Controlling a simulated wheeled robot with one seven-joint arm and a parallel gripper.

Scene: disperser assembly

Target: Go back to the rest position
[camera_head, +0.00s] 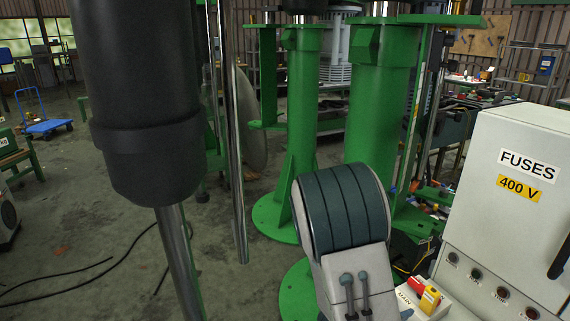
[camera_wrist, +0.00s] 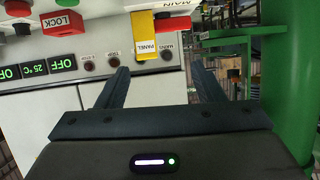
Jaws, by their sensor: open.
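My gripper (camera_wrist: 158,64) is open and empty in the wrist view, its two dark fingers spread apart. The pale control cabinet (camera_wrist: 65,90) lies beyond the fingers, upside down in this view. A yellow part (camera_wrist: 145,28) with a PANEL label is past the fingertips, roughly between them, with a visible gap. In the head view the cabinet (camera_head: 520,135) stands at the right, marked FUSES and 400 V. A red and yellow switch pair (camera_head: 424,292) sits on its lower front ledge.
Green machine columns (camera_head: 380,120) stand behind, close to the cabinet. A green column (camera_wrist: 288,80) is also near the right in the wrist view. A large black cylinder (camera_head: 140,100) with a metal rod fills the left. Cables (camera_head: 70,285) lie on the open floor.

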